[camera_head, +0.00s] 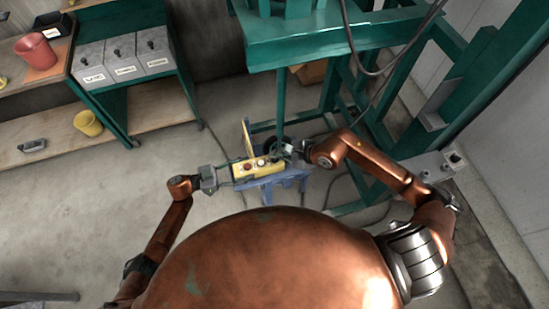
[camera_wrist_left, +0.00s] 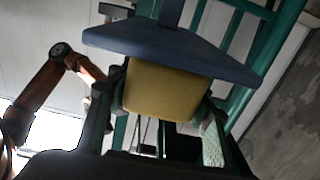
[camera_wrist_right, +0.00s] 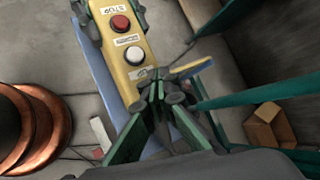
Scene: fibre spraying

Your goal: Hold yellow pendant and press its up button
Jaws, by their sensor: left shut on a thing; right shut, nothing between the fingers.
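The yellow pendant (camera_head: 257,167) lies roughly level over a small blue stand, with its button face up. In the right wrist view the pendant (camera_wrist_right: 122,45) shows a red button (camera_wrist_right: 120,23) by a STOP label and a white button (camera_wrist_right: 134,55) by another label. My left gripper (camera_head: 222,175) is shut on the pendant's left end; the left wrist view shows the yellow body (camera_wrist_left: 165,92) between its fingers. My right gripper (camera_wrist_right: 158,92) is shut and empty at the pendant's other end, just past the white button. Its fingertips hide that end, so I cannot tell whether they touch it.
The blue stand (camera_head: 290,178) is under and beside the pendant. A green steel frame (camera_head: 300,45) with hanging cables stands behind. A bench with grey boxes (camera_head: 125,58), a red bucket (camera_head: 36,51) and a yellow cup (camera_head: 88,123) is at left. A cardboard box (camera_wrist_right: 268,125) sits on the floor.

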